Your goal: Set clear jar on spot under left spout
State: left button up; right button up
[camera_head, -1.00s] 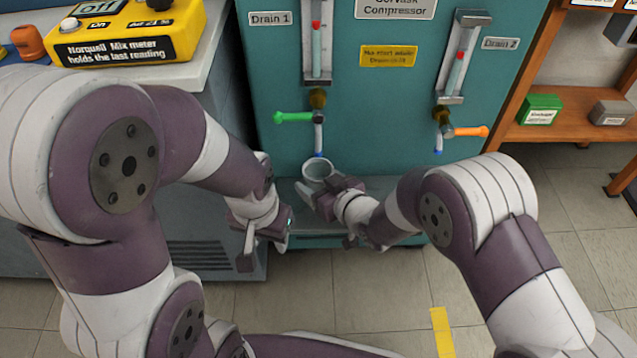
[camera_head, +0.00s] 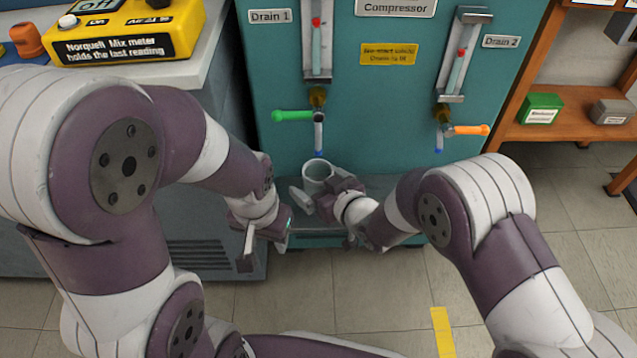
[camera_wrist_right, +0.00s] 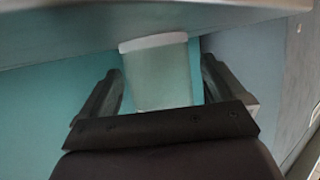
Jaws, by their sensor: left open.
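The clear jar (camera_head: 317,171) stands upright on the grey ledge (camera_head: 378,187), below the blue-tipped left spout (camera_head: 319,146) with the green handle. A spot marking under it is not visible. My right gripper (camera_head: 315,184) is around the jar from the front, its fingers open. In the right wrist view the jar (camera_wrist_right: 158,80) sits between the two fingers (camera_wrist_right: 162,88), with gaps beside it. My left gripper (camera_head: 264,254) is open and empty, left of and below the ledge's front.
The right spout (camera_head: 438,145) with the orange handle hangs over the ledge's right part. A grey bench (camera_head: 212,50) with a yellow meter (camera_head: 130,35) is at left. Wooden shelves (camera_head: 540,130) stand at right. The ledge right of my right gripper looks clear.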

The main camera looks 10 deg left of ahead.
jog(key=shift+s+d+r+p, duration=0.15)
jog(key=shift+d+r+p, duration=0.1)
jog(key=shift+p, duration=0.05)
jog(key=p+v, duration=0.5)
jog(key=v, duration=0.7)
jog(key=shift+p, duration=0.4)
jog(key=shift+f, duration=0.15)
